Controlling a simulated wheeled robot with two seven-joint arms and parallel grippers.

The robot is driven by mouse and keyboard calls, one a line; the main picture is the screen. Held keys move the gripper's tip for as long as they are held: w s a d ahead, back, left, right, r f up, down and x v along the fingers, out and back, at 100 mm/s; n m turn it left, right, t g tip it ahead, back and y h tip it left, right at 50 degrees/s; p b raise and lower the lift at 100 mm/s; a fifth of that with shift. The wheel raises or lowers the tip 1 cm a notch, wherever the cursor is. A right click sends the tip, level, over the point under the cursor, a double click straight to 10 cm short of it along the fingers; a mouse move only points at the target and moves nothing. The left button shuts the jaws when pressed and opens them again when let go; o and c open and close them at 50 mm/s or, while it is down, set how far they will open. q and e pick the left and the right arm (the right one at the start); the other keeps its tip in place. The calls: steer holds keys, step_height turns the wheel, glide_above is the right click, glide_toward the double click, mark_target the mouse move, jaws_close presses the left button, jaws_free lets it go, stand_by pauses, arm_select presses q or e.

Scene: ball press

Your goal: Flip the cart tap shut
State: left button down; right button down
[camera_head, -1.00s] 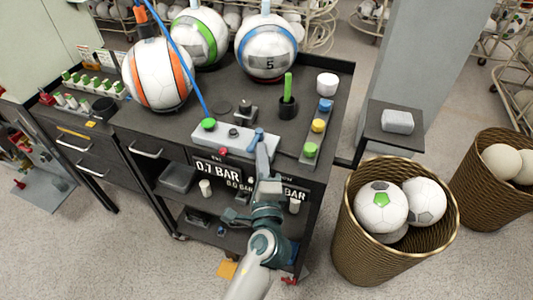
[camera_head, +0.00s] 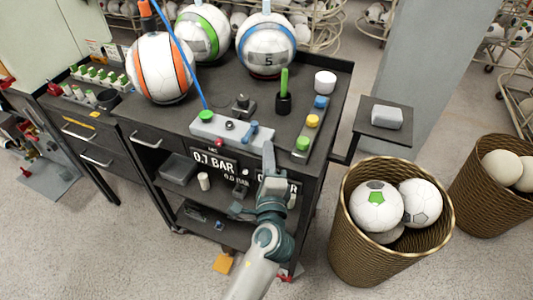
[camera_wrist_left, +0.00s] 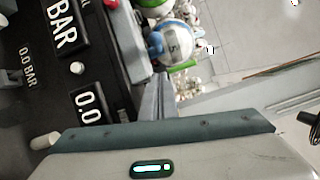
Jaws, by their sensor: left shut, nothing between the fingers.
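The cart (camera_head: 210,92) carries a pale valve box (camera_head: 228,128) at the front edge of its top. The blue tap (camera_head: 251,131) sits at the right end of that box, its lever slanting toward the cart's front. It also shows as a blue shape in the left wrist view (camera_wrist_left: 155,44). My left gripper (camera_head: 268,150) is shut and empty, just right of and in front of the tap, with a small gap visible. Its fingers show in the left wrist view (camera_wrist_left: 153,98). My right gripper is in neither view.
Pressure displays (camera_head: 214,160) are on the front below the box, partly covered by my arm. A strip with colored buttons (camera_head: 312,121) lies right of the tap. Balls (camera_head: 267,48) stand at the back. A basket of balls (camera_head: 350,245) is on the floor at right.

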arm_select(q)
steer(key=s+b, duration=0.3)
steer(key=s, duration=0.7)
steer(key=shift+a+f+b, duration=0.2)
steer(key=shift+a+b, duration=0.1)
steer(key=shift+f, duration=0.15)
